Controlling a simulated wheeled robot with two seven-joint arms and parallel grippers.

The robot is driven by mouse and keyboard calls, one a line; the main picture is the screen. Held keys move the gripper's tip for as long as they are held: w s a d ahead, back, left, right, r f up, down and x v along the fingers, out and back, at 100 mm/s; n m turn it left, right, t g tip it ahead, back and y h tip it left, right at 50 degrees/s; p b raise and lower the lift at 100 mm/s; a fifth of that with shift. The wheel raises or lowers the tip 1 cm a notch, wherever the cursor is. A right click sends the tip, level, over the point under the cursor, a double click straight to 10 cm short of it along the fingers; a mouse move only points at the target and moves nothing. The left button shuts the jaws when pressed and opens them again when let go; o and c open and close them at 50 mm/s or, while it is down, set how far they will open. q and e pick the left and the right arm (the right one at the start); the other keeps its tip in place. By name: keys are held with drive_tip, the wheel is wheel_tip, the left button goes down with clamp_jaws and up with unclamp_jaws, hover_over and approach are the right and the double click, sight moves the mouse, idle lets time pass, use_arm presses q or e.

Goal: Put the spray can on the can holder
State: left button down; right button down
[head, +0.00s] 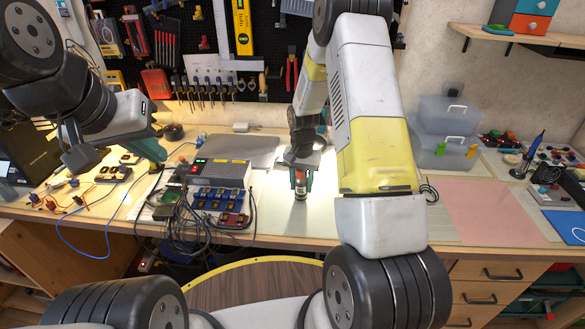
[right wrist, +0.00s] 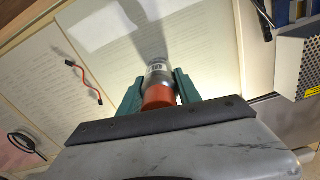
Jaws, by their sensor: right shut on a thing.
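The spray can (head: 300,191) is a small grey can with an orange-red top, upright over the pale mat at the middle of the bench. My right gripper (head: 300,176) is shut on it from above. The right wrist view shows the can (right wrist: 156,72) between the two green fingers of my right gripper (right wrist: 158,88), gripped near its orange end. I cannot tell whether its base touches the bench. My left gripper (head: 150,147) is empty above the left of the bench; its finger gap is unclear. I cannot make out the can holder.
A black pegboard (head: 265,40) with hanging tools stands behind the bench. A grey power supply (head: 218,173), blue modules and tangled cables lie left of the can. Clear plastic bins (head: 445,135) and a pink mat (head: 490,212) are to the right.

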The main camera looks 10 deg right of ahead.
drive_tip(key=c, duration=0.8)
unclamp_jaws()
drive_tip(key=shift+f, duration=0.1)
drive_tip(key=shift+c, duration=0.2)
